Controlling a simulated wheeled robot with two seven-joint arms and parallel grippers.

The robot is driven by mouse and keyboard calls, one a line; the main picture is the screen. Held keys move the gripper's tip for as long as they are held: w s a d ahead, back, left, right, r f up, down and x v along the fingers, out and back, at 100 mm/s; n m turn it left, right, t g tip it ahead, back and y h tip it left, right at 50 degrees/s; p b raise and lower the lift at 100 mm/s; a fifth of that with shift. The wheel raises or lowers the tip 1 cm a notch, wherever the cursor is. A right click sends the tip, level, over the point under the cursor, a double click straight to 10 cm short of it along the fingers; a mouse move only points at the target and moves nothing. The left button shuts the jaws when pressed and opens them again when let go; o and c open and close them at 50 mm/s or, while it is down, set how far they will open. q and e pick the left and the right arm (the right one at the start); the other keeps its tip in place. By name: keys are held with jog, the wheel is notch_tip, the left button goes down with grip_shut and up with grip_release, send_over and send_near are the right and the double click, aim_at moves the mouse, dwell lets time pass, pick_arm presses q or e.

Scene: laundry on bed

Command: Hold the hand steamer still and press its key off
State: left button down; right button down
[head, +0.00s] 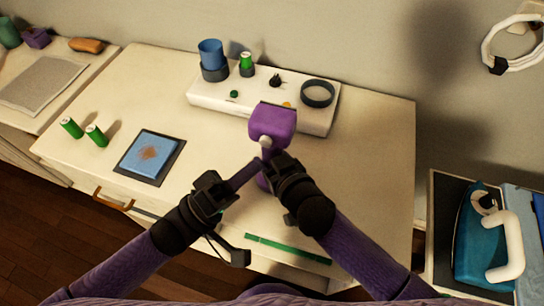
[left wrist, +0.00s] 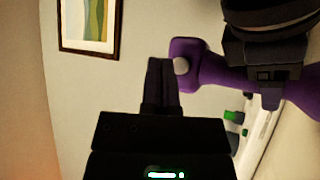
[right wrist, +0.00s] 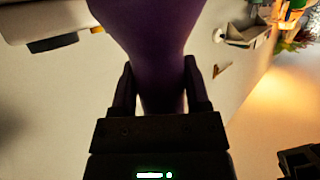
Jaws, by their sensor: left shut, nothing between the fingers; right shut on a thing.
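The purple hand steamer (head: 272,120) is held above the table, its wide head toward the back. My right gripper (right wrist: 158,80) is shut on its handle (right wrist: 155,40), with one finger on each side. A pale round key (left wrist: 181,65) shows on the steamer in the left wrist view. My left gripper (left wrist: 163,62) is shut and empty, its fingertips right beside the key. I cannot tell whether they touch it. In the head view my left gripper (head: 257,164) reaches the handle from the left, and my right gripper (head: 270,160) partly hides the handle.
A white stand (head: 215,97) behind the steamer holds a blue cup (head: 211,54), a green cylinder and a black ring (head: 317,94). A blue pad (head: 150,155) and two green cylinders lie left. A green strip (head: 287,249) lies in front. A teal iron (head: 478,235) stands right.

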aim_at(266, 142)
pick_arm(q)
jog(key=shift+w+d, duration=0.25)
jog(key=shift+w, duration=0.4)
jog(key=shift+w+d, duration=0.2)
jog(key=shift+w, duration=0.45)
jog(key=shift+w, duration=0.1)
dwell(0.8)
